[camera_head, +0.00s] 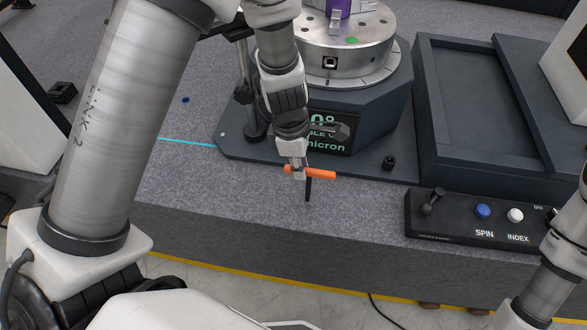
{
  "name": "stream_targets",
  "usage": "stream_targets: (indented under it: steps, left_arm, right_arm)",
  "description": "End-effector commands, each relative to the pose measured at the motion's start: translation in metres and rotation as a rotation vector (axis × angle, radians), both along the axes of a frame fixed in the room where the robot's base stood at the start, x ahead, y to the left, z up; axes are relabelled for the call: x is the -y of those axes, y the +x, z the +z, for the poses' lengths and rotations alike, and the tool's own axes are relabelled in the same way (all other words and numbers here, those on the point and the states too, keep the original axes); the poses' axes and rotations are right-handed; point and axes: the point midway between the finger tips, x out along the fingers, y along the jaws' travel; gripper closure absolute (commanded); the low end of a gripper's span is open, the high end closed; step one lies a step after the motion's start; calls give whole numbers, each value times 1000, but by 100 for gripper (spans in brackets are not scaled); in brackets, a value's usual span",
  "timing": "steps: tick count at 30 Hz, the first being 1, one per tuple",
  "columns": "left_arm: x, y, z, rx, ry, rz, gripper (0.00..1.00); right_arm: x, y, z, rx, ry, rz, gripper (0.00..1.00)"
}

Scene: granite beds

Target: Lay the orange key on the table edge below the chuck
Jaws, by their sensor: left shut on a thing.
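The orange key (318,174) has an orange crossbar and a dark shank that points down. My left gripper (299,170) is shut on the left part of the crossbar. The key is in front of the dark base of the round metal chuck (345,48), over the front part of the grey granite table (235,205). I cannot tell whether the shank tip touches the granite. My right gripper is out of view; only part of that arm shows at the lower right.
A control box (460,221) with a lever and SPIN and INDEX buttons sits at the right front. A dark tray (470,165) lies behind it. A small black knob (389,162) stands on the chuck's base. The granite left of the key is clear.

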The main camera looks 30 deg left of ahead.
Motion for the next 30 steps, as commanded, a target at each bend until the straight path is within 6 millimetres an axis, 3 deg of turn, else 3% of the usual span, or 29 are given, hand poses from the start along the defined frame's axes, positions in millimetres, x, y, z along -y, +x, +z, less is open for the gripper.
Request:
stream_targets:
  steps: [1, 11, 12, 14, 23, 26, 30]
  left_arm:
    - [1, 0, -12, 2, 1, 0, 100]
    - [2, 0, -10, 1, 0, 3, 100]
    - [2, 0, -10, 1, 0, 3, 80]
    - [2, 0, -9, 1, 0, 3, 58]
    - [2, 0, -8, 1, 0, 3, 58]
    - [1, 1, 1, 3, 0, 2, 58]
    - [-3, 0, 31, 5, -2, 3, 58]
  right_arm:
    - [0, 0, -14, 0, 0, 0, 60]
    - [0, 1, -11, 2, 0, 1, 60]
    - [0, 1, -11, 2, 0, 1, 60]
    - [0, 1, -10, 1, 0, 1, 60]
    - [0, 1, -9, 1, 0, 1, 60]
    - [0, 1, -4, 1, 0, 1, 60]
    - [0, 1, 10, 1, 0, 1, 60]
